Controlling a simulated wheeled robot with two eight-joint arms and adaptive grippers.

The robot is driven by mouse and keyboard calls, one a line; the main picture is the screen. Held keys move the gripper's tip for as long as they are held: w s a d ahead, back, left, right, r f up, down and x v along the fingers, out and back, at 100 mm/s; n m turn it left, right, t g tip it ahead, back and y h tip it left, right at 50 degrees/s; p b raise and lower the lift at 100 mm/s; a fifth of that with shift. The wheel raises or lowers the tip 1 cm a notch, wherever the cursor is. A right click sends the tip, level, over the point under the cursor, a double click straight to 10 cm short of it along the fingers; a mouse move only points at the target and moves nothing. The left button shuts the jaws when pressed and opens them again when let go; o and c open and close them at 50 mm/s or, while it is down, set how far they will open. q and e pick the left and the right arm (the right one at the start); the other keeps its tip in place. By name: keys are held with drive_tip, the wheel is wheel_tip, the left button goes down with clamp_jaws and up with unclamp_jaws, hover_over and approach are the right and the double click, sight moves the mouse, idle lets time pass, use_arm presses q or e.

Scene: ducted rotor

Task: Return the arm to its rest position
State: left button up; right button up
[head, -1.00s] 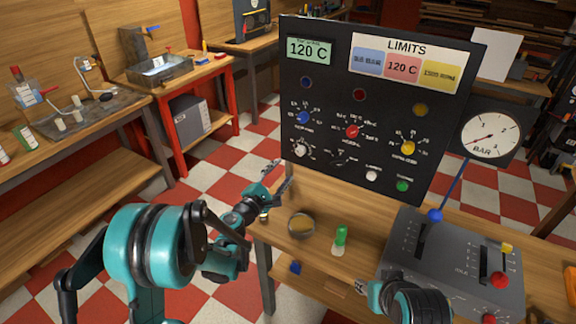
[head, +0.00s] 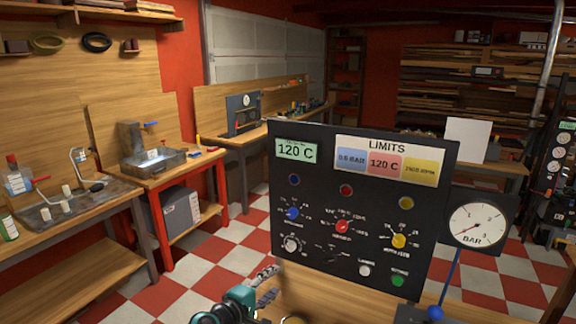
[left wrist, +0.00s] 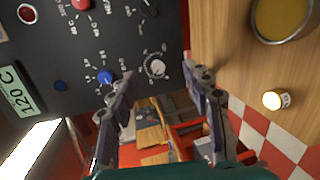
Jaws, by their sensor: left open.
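My left gripper (head: 266,284) shows at the bottom of the head view, in front of the lower left corner of the black control panel (head: 300,262). Its two fingers are spread with nothing between them. In the left wrist view the open fingers (left wrist: 158,85) stand apart, with the panel (left wrist: 50,110) on the left and the wooden bench (left wrist: 215,35) on the right. I cannot tell the exact gap between gripper and panel. Most of my left arm is below the head view's edge. My right gripper is not in view.
A pressure gauge (head: 477,224) stands right of the panel, with a blue-knobbed lever (head: 435,312) below. Checkered floor (head: 240,243) lies open to the left.

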use_arm(q)
drive_tip(key=s+a+f+m+g+y, duration=0.2)
drive_tip(key=s+a+m, duration=0.2)
drive_tip(key=s, duration=0.5)
drive_tip(key=s+a+f+m+g+y, duration=0.1)
drive_tip(key=s+a+m+g+y, duration=0.1)
drive_tip(key=s, duration=0.7)
drive_tip(key=s+a+f+m+g+y, duration=0.1)
drive_tip(key=s+a+m+y, duration=0.3)
drive_tip(key=s, duration=0.5)
drive_tip(key=a+f+m, duration=0.1)
drive_tip(key=a+m, duration=0.1)
drive_tip(key=a, duration=0.1)
drive_tip(key=shift+f+m+g, duration=0.3)
drive_tip(key=shift+f+g, duration=0.05)
drive_tip(key=shift+g, duration=0.05)
